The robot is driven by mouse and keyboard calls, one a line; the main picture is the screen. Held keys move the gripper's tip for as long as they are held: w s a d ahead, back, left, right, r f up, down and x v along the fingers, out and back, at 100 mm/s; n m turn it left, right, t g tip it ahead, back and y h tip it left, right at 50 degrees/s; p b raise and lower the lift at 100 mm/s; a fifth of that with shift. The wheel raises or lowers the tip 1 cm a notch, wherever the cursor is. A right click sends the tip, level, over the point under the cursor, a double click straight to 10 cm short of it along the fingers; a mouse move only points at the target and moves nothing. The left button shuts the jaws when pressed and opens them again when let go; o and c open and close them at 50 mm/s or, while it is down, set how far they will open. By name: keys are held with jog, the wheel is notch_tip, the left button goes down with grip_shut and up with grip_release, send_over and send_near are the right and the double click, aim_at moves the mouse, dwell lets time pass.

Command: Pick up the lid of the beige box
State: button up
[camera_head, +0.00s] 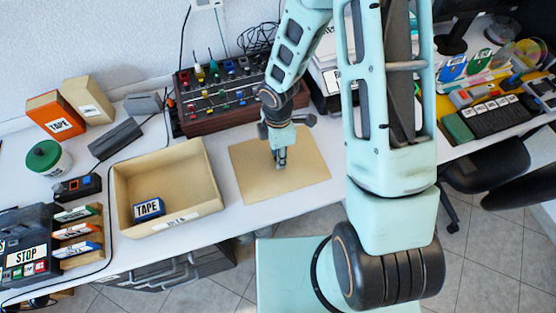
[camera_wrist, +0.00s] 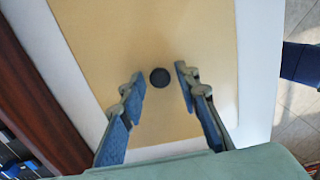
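The beige lid (camera_head: 305,172) is a flat panel lying on the white table, to the right of the open beige box (camera_head: 122,188). In the wrist view the lid (camera_wrist: 150,30) has a round black knob (camera_wrist: 160,78) near its middle. My gripper (camera_head: 281,163) points down over the lid, and the arm hides part of the panel. In the wrist view my gripper (camera_wrist: 160,83) is open, with one blue-padded finger on each side of the knob and visible gaps on both sides. In the head view the knob is hidden by the gripper.
A small TAPE box (camera_head: 149,208) lies inside the beige box. A wooden control panel with colored knobs (camera_head: 215,95) stands behind the lid. Dark modules (camera_head: 30,245) stand at the left. The table's front edge (camera_head: 265,220) is close to the lid.

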grip_shut()
